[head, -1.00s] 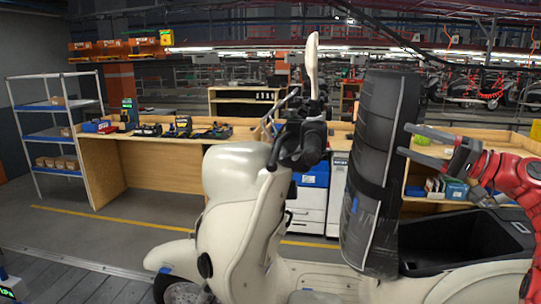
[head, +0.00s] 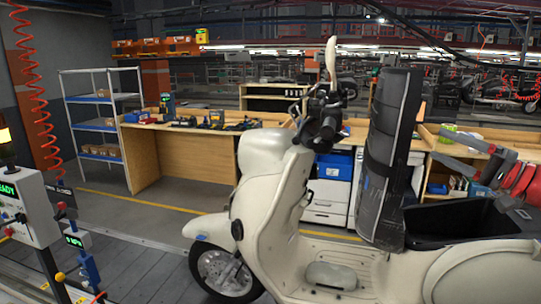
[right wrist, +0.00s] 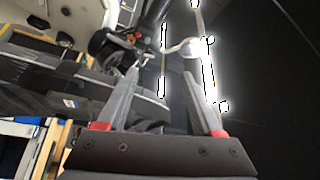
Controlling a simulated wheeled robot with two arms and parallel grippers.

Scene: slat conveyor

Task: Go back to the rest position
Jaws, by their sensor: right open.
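My right gripper (head: 438,143) is open and empty at the right of the head view, just right of the tall dark seat-like piece (head: 390,150). Its two grey fingers stand apart and also show in the right wrist view (right wrist: 160,76), with nothing between them. A cream scooter (head: 265,200) stands in front of me, with the dark piece upright above its open black under-seat bin (head: 445,222). My left gripper is not in view.
A control panel (head: 35,215) with a green READY display stands at the left. Behind the scooter are a wooden workbench (head: 160,160) with tools and a metal shelf rack (head: 97,125). The floor left of the scooter's front wheel is clear.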

